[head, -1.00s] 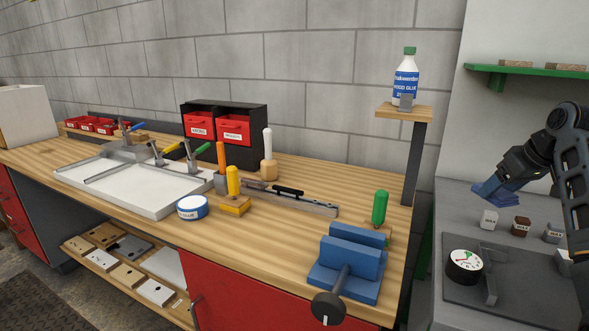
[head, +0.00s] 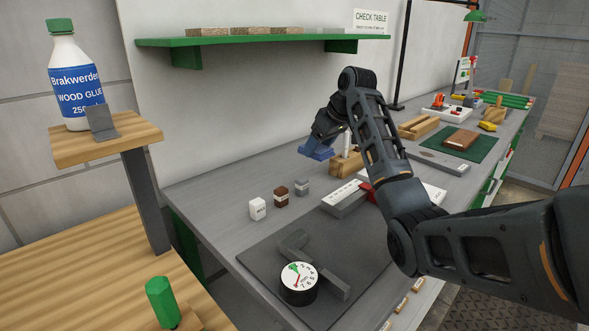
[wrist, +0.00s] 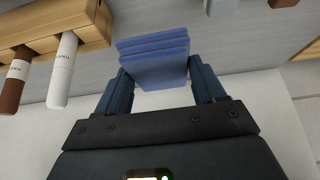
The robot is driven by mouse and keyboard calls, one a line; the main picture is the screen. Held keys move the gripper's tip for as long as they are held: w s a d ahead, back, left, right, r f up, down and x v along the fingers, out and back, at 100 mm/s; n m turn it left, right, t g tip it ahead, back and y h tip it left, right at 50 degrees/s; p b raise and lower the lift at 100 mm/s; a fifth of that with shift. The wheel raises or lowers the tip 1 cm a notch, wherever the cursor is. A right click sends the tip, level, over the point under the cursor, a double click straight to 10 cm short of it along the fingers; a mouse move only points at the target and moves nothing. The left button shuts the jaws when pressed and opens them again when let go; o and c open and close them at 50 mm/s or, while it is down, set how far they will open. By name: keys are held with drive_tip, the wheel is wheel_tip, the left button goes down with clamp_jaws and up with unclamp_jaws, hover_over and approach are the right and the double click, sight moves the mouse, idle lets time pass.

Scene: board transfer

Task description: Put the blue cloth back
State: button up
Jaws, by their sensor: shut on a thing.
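The blue cloth (wrist: 155,62) is folded in layers and sits between the two fingers of my gripper (wrist: 158,85) in the wrist view. My gripper (head: 322,146) is shut on it. In the head view the blue cloth (head: 316,152) hangs in the air above the grey check table (head: 220,190), below the green shelf. The far side of the cloth is hidden.
A wooden block (head: 345,165) with markers stands close by. Small white, brown and grey blocks (head: 281,197) stand in a row nearer. A dial gauge (head: 299,283) lies on a dark plate. The green shelf (head: 270,42) is on the wall above.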

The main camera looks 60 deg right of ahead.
sight(313, 180)
wheel_tip(313, 180, down, 8)
drive_tip(key=shift+a+f, duration=0.15)
idle(0.3)
drive_tip(key=shift+f, duration=0.1)
drive_tip(key=o, duration=1)
drive_tip(key=shift+s+r, duration=0.15)
drive_tip(key=shift+r, duration=0.2)
drive_tip(key=v, duration=1.1)
drive_tip(key=shift+s+r, duration=0.15)
drive_tip(key=shift+r, duration=0.1)
